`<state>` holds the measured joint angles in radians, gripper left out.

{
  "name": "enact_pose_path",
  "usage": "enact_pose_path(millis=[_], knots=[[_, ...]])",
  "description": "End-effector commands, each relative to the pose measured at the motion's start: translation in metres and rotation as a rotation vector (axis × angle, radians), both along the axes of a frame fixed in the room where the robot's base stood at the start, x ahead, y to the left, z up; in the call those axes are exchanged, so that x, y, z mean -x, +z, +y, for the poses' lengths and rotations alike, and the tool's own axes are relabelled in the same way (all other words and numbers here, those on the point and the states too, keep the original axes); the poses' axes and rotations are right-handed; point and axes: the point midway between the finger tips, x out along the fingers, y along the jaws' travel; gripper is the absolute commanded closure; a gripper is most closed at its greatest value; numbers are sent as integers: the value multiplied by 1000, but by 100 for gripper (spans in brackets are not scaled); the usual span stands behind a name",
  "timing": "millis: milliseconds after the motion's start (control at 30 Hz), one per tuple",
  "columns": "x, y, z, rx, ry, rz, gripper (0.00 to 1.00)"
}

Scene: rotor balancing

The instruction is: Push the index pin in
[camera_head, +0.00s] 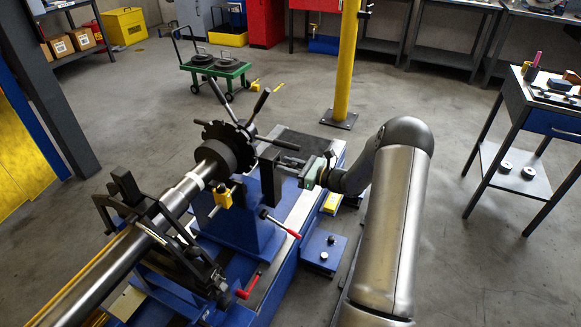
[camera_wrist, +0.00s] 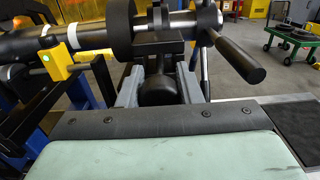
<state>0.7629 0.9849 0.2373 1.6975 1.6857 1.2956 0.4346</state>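A black rounded knob (camera_wrist: 158,91), which I take for the end of the index pin, sits between the two grey fingers of my gripper (camera_wrist: 160,86) in the wrist view. The fingers flank it closely on both sides and look shut on it. Its shank runs away toward a dark upright bracket (camera_wrist: 158,48). In the head view my gripper (camera_head: 283,165) reaches left to the dark bracket (camera_head: 268,172), beside the notched disc (camera_head: 226,148) on the rotor shaft. The knob is hard to make out there, and how deep the pin sits is hidden.
A red-tipped lever (camera_head: 280,224) lies below on the blue stand. A yellow post (camera_head: 346,60) stands behind.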

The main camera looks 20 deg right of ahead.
Motion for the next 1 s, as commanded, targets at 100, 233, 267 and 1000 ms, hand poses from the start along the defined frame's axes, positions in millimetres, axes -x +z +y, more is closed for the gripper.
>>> enact_pose_path(millis=[100, 233, 267, 1000], knots=[[-1, 1, 2, -1, 2, -2, 49], [-1, 1, 1, 0, 2, -1, 49], [-1, 1, 1, 0, 2, -1, 49], [97, 0, -85, 1, -2, -1, 49]])
